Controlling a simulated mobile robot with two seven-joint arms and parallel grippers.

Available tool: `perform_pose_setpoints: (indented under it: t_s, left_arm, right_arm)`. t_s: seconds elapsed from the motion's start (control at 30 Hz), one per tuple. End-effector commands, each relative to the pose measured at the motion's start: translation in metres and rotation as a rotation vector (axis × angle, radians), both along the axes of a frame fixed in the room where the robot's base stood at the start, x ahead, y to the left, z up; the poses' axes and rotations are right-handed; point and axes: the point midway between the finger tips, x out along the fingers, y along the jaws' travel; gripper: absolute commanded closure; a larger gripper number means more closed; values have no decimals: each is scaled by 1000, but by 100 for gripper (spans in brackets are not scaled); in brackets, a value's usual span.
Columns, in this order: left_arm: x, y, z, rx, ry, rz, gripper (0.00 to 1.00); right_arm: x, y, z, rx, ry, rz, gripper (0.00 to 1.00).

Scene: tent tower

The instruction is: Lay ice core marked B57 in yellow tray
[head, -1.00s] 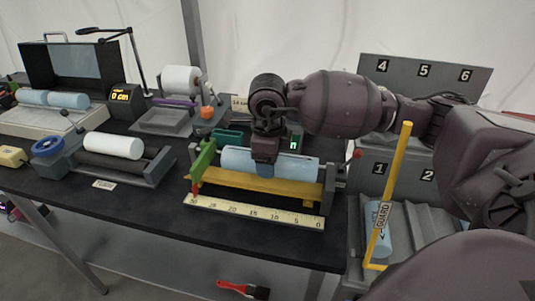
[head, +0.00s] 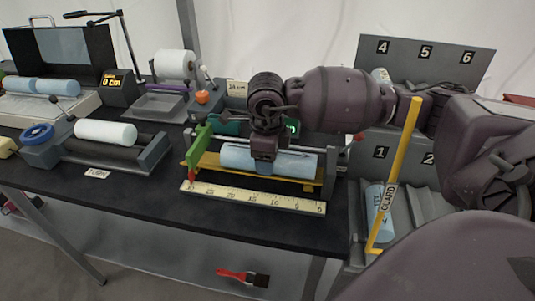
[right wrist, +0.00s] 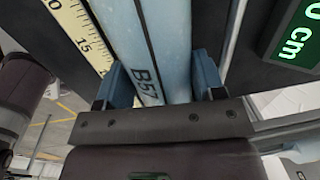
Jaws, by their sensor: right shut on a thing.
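The ice core (head: 290,163) is a pale blue cylinder. Its mark B57 reads on its side in the right wrist view (right wrist: 145,75). My right gripper (head: 263,165) is shut on it from above, with a blue finger on each side; the gripper also shows in the right wrist view (right wrist: 165,85). The core lies lengthwise over a yellow trough-like piece (head: 205,165) behind a ruler. I cannot tell whether it touches that piece, or whether this is the yellow tray. My left gripper is not in view.
A ruler (head: 250,198) runs along the front, with a green upright (head: 197,148) at its left end. A yellow guard bar (head: 400,165) stands at the right by another blue core (head: 378,210). A numbered rack (head: 425,70) is behind. A roller stand (head: 150,160) holds a white core (head: 105,131).

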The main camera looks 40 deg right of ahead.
Motion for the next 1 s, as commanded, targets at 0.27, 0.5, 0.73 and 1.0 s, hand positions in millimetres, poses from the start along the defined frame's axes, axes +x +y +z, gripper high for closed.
perform_pose_setpoints:
  t_s: [0.27, 0.5, 0.73, 1.0]
  left_arm:
    - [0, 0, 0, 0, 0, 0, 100]
    - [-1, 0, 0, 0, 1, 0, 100]
    - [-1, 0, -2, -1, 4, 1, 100]
    - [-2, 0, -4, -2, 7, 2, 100]
  right_arm:
    - [0, 0, 2, 0, -3, 0, 100]
    - [0, 0, 1, 0, -3, 0, 100]
    - [0, 0, -1, 1, -2, 0, 100]
    - [0, 0, -3, 0, -1, 0, 100]
